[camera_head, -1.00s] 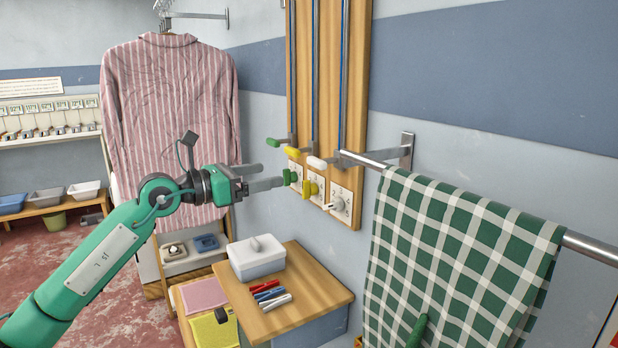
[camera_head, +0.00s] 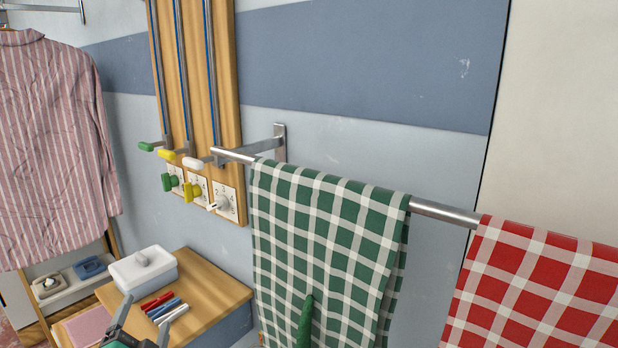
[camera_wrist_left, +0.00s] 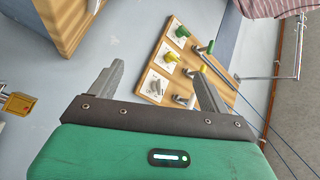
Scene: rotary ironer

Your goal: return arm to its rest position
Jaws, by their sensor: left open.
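My left gripper (camera_head: 142,332) shows at the bottom left of the head view, low in front of the small wooden table. Its jaws are open with nothing between them. In the left wrist view its two grey fingers (camera_wrist_left: 160,88) stand wide apart, and the wooden board with its knobs lies beyond them. The board (camera_head: 222,85) hangs on the wall with green (camera_head: 171,183), yellow (camera_head: 194,192) and white (camera_head: 222,203) knobs low on it. Levers with green, yellow and white grips stick out above the knobs. My right gripper does not show.
A wooden side table (camera_head: 215,290) holds a white lidded box (camera_head: 143,270) and several markers (camera_head: 165,306). A rail (camera_head: 445,212) carries a green checked cloth (camera_head: 325,240) and a red checked cloth (camera_head: 540,295). A striped shirt (camera_head: 50,140) hangs at left.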

